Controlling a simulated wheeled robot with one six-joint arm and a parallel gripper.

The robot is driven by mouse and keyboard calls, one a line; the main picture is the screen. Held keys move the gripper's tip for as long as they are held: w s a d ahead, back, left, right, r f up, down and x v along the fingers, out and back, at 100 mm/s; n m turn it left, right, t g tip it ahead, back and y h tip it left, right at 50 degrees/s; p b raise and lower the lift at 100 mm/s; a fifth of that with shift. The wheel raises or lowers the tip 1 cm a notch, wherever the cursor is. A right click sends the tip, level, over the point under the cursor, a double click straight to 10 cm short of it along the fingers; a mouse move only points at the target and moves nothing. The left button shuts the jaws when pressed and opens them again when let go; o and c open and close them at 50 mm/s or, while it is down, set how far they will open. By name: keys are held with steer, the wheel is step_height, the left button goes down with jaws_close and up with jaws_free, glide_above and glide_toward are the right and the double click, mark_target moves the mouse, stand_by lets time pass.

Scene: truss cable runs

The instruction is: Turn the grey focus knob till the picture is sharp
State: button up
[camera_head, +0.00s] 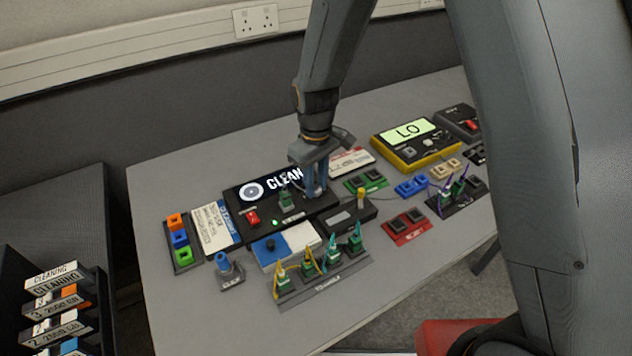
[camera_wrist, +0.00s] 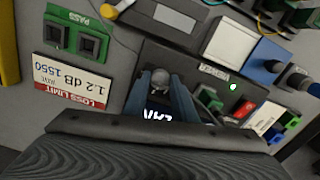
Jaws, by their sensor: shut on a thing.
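The black scope box (camera_head: 240,228) stands in the middle of the table. Its dark screen (camera_head: 247,192) shows a pale round disc with a dark centre and the white letters CLEAN, cut off by my gripper; disc and letters look clear at this size. The grey focus knob (camera_wrist: 160,77) shows in the wrist view on the box's top, between the two blue fingers. My gripper (camera_wrist: 163,90) is shut on it from above. In the head view my gripper (camera_head: 315,190) reaches down at the box's right end and hides the knob.
A green light (camera_wrist: 233,87), red switch (camera_wrist: 243,108) and green connector (camera_wrist: 208,97) are on the box. A white-and-blue cleaner pad (camera_head: 293,240) and a rack of green connectors (camera_head: 330,278) stand in front. A yellow meter reading LO (camera_head: 412,154) stands at right.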

mark_target(316, 188)
steer(key=shift+r+m, duration=0.1)
steer(key=shift+m, duration=0.2)
steer(key=o, duration=1)
steer(key=shift+o, duration=0.2)
steer(key=shift+r+b, duration=0.95)
steer(key=shift+r, duration=2.95)
steer(key=s+d+r+m, duration=0.1)
steer(key=s+d+m, duration=0.3)
steer(key=s+d, duration=0.3)
steer(key=s+d+r+m+t, duration=0.1)
steer(key=s+d+m, duration=0.3)
steer(key=d, duration=1)
steer(key=s, duration=0.2)
steer(key=shift+s+r, duration=0.35)
steer(key=shift+s, duration=0.05)
